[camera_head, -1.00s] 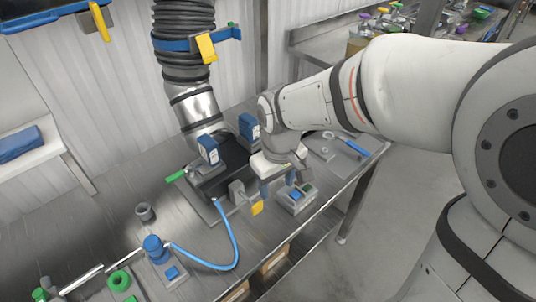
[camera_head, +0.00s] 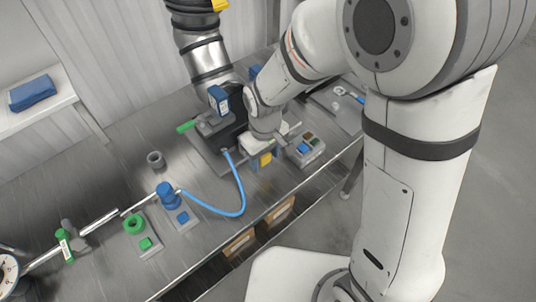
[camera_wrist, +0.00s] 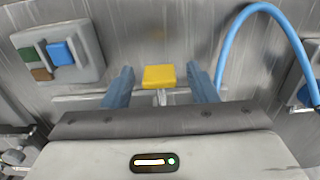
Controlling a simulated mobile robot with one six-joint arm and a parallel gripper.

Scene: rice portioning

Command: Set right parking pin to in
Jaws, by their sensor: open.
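A yellow tab (camera_head: 265,159) on a thin grey stem, which I take for the right parking pin, is at the near right edge of the dark machine base (camera_head: 205,147). In the wrist view the tab (camera_wrist: 159,76) lies between the two blue-grey fingers of my gripper (camera_wrist: 162,80). The fingers are open, with a gap on each side of the tab. In the head view my gripper (camera_head: 264,152) is right at the tab and partly hides its mount. Whether the pin is in or out cannot be told.
A button box (camera_head: 306,150) with blue, green and brown buttons sits close by on the right. A blue hose (camera_head: 243,196) loops on the other side. A green handle (camera_head: 187,127) sticks out at the base's left. The bench's front edge is near.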

